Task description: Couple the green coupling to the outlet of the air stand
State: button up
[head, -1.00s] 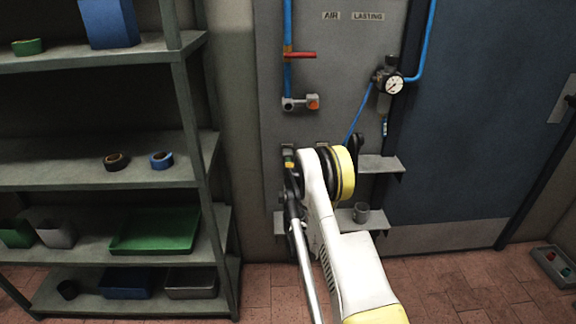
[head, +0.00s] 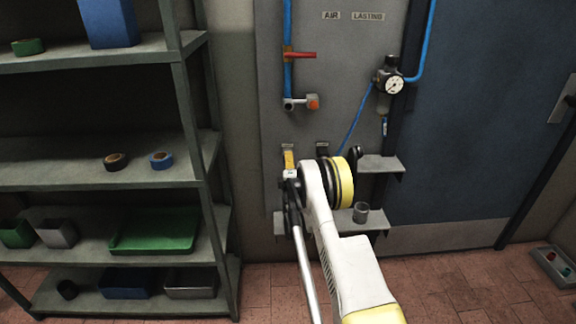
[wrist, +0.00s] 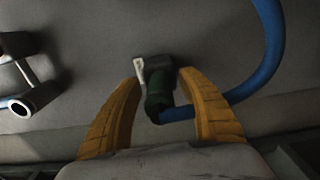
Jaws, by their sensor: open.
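The green coupling (wrist: 158,98) sits in a grey holder (wrist: 153,66) on the wall panel in the wrist view, with a blue hose at its lower end. My gripper (wrist: 160,82) is open, its yellow fingers on either side of the coupling. I cannot tell whether they touch it. In the head view my gripper (head: 290,160) is in front of the left holder, and the coupling is hidden there. The air stand's outlet (head: 300,103) is at the foot of a blue pipe with a red lever, above my gripper. It has an orange part at its right.
A second holder (head: 322,148) is to the right of my gripper. A gauge (head: 393,84) and blue hose are at the upper right. Small shelves (head: 380,164) stick out below, one with a grey cup (head: 361,212). A loaded rack (head: 190,120) stands at left.

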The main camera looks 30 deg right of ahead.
dwell(0.7)
grip_shut()
jog(key=shift+s+a, duration=0.1)
jog(key=shift+s, duration=0.05)
jog(key=shift+v, duration=2.85)
jog(key=s+a+r+p, duration=0.1)
jog(key=r+p, duration=0.5)
jog(key=r, duration=0.6)
jog(key=s+r+p, duration=0.2)
jog(key=r+p, duration=0.3)
jog(key=r, duration=0.7)
jog(key=shift+a+p, duration=0.35)
jog(key=shift+p, duration=0.05)
